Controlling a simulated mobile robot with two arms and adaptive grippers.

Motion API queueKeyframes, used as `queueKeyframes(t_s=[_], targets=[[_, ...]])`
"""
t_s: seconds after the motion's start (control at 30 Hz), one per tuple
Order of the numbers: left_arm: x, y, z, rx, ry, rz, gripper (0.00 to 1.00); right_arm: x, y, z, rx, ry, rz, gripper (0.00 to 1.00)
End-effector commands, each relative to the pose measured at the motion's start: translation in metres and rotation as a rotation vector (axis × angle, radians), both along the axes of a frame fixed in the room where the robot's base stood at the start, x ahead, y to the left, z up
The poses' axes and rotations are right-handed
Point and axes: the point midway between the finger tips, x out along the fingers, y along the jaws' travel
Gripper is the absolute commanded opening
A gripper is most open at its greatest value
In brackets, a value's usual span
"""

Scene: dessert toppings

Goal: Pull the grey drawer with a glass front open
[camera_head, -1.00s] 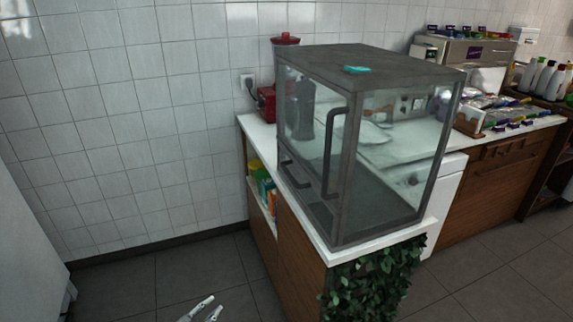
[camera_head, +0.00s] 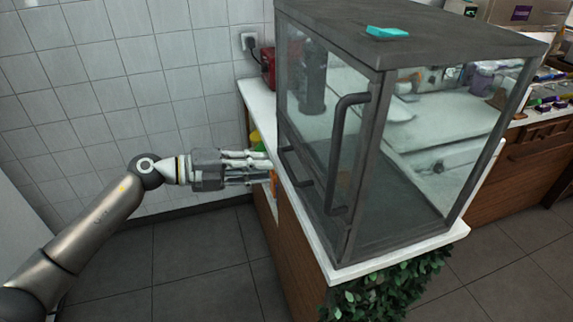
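The grey glass-walled case (camera_head: 420,50) stands on the white counter. Its left-facing front has a long vertical handle (camera_head: 340,150) and a shorter handle (camera_head: 296,168) low down; I cannot tell for certain which part is the drawer. No gap shows along the front. My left gripper (camera_head: 270,167) points right towards the short handle, with its fingers apart and nothing seen between them. The fingertips are just left of that handle in the picture; the depth between them is unclear. My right gripper is out of view.
The white counter edge (camera_head: 318,243) runs below the case, with shelf items partly hidden behind my gripper. A teal object (camera_head: 387,32) lies on top of the case. Leafy greenery (camera_head: 385,290) hangs at the front. The floor at left is free.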

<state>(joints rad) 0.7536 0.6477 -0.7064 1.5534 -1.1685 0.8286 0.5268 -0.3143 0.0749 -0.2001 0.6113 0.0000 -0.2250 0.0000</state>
Motion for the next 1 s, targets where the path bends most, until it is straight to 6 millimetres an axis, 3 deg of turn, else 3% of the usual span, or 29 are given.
queueKeyframes(t_s=[0.17,0.4,0.77,0.93,1.0], targets=[[0.011,-0.034,-0.009,-0.003,-0.001,-0.001,0.21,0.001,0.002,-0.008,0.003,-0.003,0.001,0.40],[0.020,-0.059,-0.014,-0.003,0.000,0.001,0.21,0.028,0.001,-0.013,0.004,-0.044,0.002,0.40],[0.021,-0.063,-0.014,-0.002,0.001,0.002,0.21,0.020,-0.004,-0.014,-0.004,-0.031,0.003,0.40],[0.021,-0.063,-0.014,-0.002,0.001,0.002,0.00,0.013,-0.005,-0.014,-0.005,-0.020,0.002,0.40],[0.021,-0.063,-0.014,-0.002,0.001,0.002,0.00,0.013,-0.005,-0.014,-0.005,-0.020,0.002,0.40]])
